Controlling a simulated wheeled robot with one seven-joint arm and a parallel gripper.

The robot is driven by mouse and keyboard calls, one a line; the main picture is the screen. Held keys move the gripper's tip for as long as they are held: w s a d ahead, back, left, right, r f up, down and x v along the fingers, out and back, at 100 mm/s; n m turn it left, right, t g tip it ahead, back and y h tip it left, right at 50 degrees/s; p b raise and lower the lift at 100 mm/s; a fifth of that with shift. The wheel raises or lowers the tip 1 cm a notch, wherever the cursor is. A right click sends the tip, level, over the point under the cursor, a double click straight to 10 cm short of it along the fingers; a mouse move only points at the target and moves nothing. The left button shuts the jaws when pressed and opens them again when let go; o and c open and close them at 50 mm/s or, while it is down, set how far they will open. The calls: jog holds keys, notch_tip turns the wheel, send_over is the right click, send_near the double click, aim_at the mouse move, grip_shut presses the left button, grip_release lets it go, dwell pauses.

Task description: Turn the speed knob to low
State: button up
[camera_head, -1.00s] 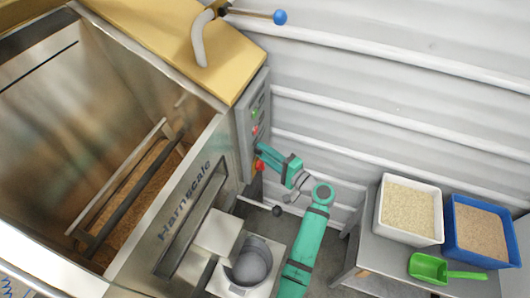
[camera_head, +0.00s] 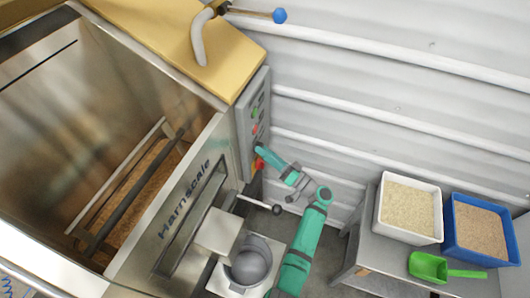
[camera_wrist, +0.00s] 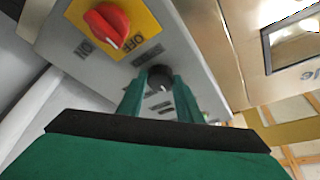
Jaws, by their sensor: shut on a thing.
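The speed knob (camera_wrist: 160,78) is a small black round knob with a pale pointer mark, on the grey control panel (camera_wrist: 120,72). In the wrist view my gripper (camera_wrist: 159,90) has its two green fingers on either side of the knob, shut on it. Printed labels lie around the knob, too blurred to read. In the head view my gripper (camera_head: 262,150) reaches the panel's face (camera_head: 250,125), and the knob is hidden there.
A red rotary switch (camera_wrist: 107,25) on a yellow plate marked ON and OFF sits close to the knob. Green and red buttons (camera_head: 254,112) are further up the panel. A steel hopper (camera_head: 190,200) stands left. A bench (camera_head: 375,250) with a white tub (camera_head: 410,240) stands right.

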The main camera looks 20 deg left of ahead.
jog(key=shift+f+n+g+y, duration=0.1)
jog(key=shift+n+g+y, duration=0.2)
jog(key=shift+n, duration=0.5)
jog(key=o, duration=1)
jog(key=shift+o, duration=0.2)
jog(key=v, duration=1.1)
jog(key=shift+w, duration=0.1)
